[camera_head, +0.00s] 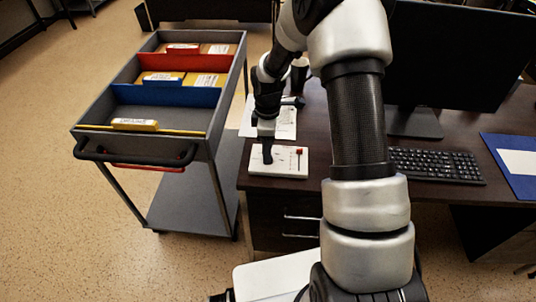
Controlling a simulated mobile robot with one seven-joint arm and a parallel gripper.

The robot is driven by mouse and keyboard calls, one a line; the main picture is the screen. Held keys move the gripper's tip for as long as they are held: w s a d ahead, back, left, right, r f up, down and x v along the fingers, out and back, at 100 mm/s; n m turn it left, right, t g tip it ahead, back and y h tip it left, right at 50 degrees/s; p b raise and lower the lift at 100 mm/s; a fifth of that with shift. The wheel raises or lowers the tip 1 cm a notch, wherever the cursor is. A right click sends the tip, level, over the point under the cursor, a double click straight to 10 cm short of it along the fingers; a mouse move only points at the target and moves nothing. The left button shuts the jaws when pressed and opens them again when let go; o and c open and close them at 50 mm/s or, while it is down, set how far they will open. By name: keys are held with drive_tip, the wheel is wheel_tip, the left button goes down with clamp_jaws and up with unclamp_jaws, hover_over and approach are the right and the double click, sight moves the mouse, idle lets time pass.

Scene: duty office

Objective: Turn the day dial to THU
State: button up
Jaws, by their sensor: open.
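A small white panel (285,170) lies on the dark desk near its left front corner. It carries a red marker-like part (299,152) on its right side. My gripper (267,158) points down at the left part of the panel, with its fingertips at or just above the surface. The day dial itself cannot be made out; the gripper may cover it. The day lettering is too small to read. I cannot tell whether the fingers touch anything.
A grey cart (197,120) with red and blue dividers and yellow folders stands left of the desk. White papers (284,125) and a dark cup (299,75) are behind the gripper. A keyboard (435,166), a monitor (460,50) and a blue folder (511,160) are to the right.

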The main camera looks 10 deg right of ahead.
drive_tip(key=shift+f, duration=1.15)
drive_tip(key=c, duration=1.1)
drive_tip(key=shift+o, duration=0.2)
